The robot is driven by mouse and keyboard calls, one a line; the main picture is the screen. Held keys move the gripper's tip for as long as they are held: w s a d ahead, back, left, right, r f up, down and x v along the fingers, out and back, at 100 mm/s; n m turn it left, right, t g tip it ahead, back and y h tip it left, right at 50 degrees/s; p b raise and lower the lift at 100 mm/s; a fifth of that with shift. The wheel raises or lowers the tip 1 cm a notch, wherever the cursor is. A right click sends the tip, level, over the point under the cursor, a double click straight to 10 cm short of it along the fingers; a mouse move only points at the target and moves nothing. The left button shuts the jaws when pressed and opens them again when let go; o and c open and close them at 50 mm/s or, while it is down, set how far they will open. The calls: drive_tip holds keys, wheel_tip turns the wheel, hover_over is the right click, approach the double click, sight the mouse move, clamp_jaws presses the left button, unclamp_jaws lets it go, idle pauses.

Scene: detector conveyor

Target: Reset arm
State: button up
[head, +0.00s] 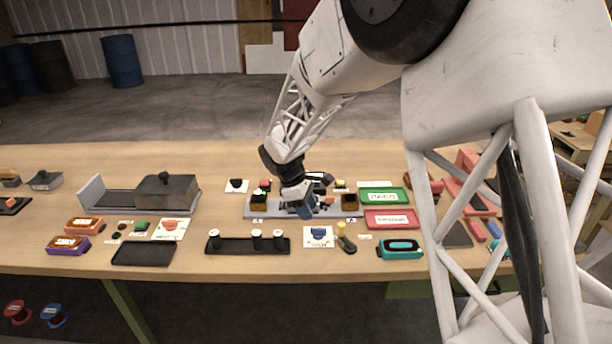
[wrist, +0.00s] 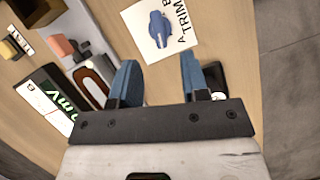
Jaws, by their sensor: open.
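My gripper (head: 303,207) hangs over the middle of the workbench, in front of a grey rail (head: 266,211) with dark and amber blocks at its ends. In the wrist view my gripper (wrist: 158,75) has its two blue fingers apart, with bare wood showing between them. Beyond the fingertips lies a white card with a blue knob (wrist: 158,28) and lettering that reads "TRIM". The same blue knob (head: 318,233) shows in the head view, just in front of my gripper. My arm hides part of the bench behind the rail.
A green tray (head: 383,204) and a red tray (head: 412,227) lie right of the rail. A black rack (head: 226,247) with white-topped pieces, a black tray (head: 143,262) and a teal box (head: 400,257) line the front. A grey metal housing (head: 167,190) stands at left.

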drive_tip(key=shift+r, duration=0.1)
drive_tip(key=s+d+r+m+t+y, duration=0.1)
drive_tip(key=s+d+r+m+y, duration=0.1)
drive_tip(key=s+d+r+m, duration=0.8)
drive_tip(key=s+d+r+m+t, duration=0.1)
drive_tip(key=s+d+r, duration=0.1)
drive_tip(key=s, duration=0.7)
drive_tip(key=s+d+r+m+t+y, duration=0.1)
drive_tip(key=s+d+r+m, duration=0.1)
drive_tip(key=s, duration=0.7)
drive_tip(key=s+d+r+m+y, duration=0.1)
drive_tip(key=s+d+r+m, duration=0.1)
drive_tip(key=s, duration=0.7)
drive_tip(key=shift+s+d+r+t, duration=0.25)
drive_tip(key=shift+s+d+t, duration=0.15)
drive_tip(key=shift+d, duration=0.2)
